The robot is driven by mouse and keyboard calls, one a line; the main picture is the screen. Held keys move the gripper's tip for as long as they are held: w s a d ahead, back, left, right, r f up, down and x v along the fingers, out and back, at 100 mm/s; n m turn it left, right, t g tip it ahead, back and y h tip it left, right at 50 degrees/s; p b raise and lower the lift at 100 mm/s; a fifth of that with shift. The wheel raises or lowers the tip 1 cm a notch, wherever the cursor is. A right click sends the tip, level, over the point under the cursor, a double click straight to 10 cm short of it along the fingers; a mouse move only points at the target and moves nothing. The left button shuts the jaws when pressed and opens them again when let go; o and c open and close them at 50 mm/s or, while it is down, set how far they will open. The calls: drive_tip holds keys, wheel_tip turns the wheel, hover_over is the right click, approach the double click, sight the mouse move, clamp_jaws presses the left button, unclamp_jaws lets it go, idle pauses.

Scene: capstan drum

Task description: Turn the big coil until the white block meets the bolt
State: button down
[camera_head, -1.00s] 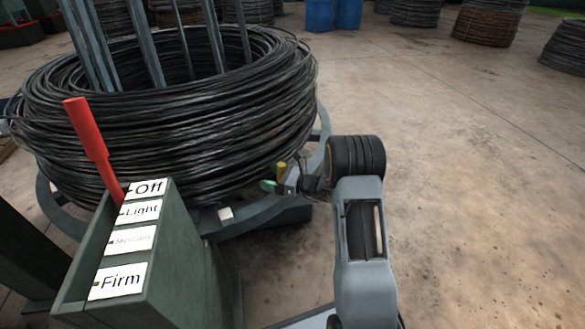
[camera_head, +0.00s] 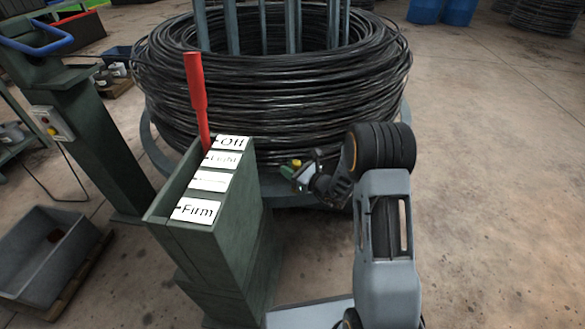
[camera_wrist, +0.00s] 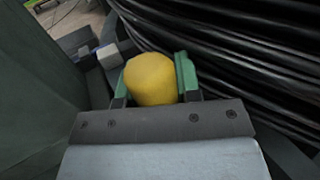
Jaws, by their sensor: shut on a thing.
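The big coil (camera_head: 270,100) of black wire sits on a grey ring frame (camera_head: 150,140). My gripper (camera_head: 290,170) is at the coil's near lower edge, right of the brake box. In the wrist view its green fingers (camera_wrist: 154,80) are shut on a yellow knob (camera_wrist: 152,78); the knob's top also shows in the head view (camera_head: 297,163). The white block (camera_wrist: 108,55) shows pale in the wrist view, ahead and left of the knob. It is hidden in the head view. I cannot make out the bolt for certain.
A green brake box (camera_head: 225,225) with a red lever (camera_head: 197,95) stands close left of my arm. The lever is near the Off and Light labels. A green post (camera_head: 95,140) and a grey bin (camera_head: 45,255) are left. The floor at right is clear.

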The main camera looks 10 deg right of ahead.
drive_tip(key=c, duration=0.8)
unclamp_jaws()
drive_tip(key=shift+s+a+f, duration=0.15)
drive_tip(key=shift+a, duration=0.25)
drive_tip(key=shift+s+d, duration=0.1)
drive_tip(key=shift+d, duration=0.25)
drive_tip(key=p+v, duration=0.3)
drive_tip(key=v, duration=1)
drive_tip(key=shift+s, duration=0.15)
drive_tip(key=shift+c, duration=0.3)
